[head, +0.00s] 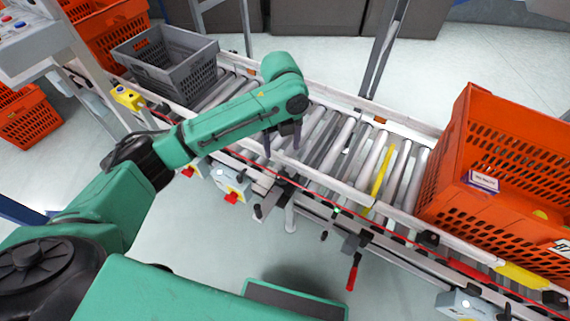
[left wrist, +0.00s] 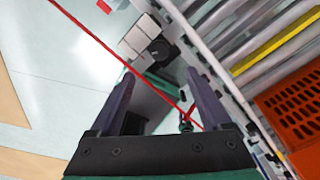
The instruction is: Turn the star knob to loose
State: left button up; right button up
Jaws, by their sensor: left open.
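A dark round knob (left wrist: 161,52), which looks like the star knob, shows in the left wrist view beside a pale block, ahead of and between my fingertips. Its lobes and setting are too small to read. In the head view, dark fittings (head: 277,192) sit on the conveyor's near rail below my left gripper; I cannot tell which is the knob. My left gripper (head: 283,141) hangs over the rollers near that rail. Its two fingers stand apart and empty in the left wrist view (left wrist: 160,82), not touching the knob. My right gripper is not in view.
The roller conveyor (head: 330,140) runs diagonally across. A grey crate (head: 180,85) stands on its left part, an orange tote (head: 465,205) on its right. A red-handled lever (head: 352,275) hangs from the near rail. A red cord (left wrist: 100,45) crosses the left wrist view.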

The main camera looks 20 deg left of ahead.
pick_arm(q)
send_near(282, 175)
jog(key=shift+s+f+b, duration=0.15)
jog(key=shift+s+b, duration=0.1)
jog(key=shift+b, duration=0.1)
jog(key=f, duration=0.4)
jog(key=f+b, duration=0.1)
jog(key=f, duration=0.3)
jog(key=shift+w+f, duration=0.2)
jog(key=shift+f, duration=0.1)
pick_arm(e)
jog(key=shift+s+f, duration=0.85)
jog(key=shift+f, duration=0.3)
pick_arm(q)
grip_shut()
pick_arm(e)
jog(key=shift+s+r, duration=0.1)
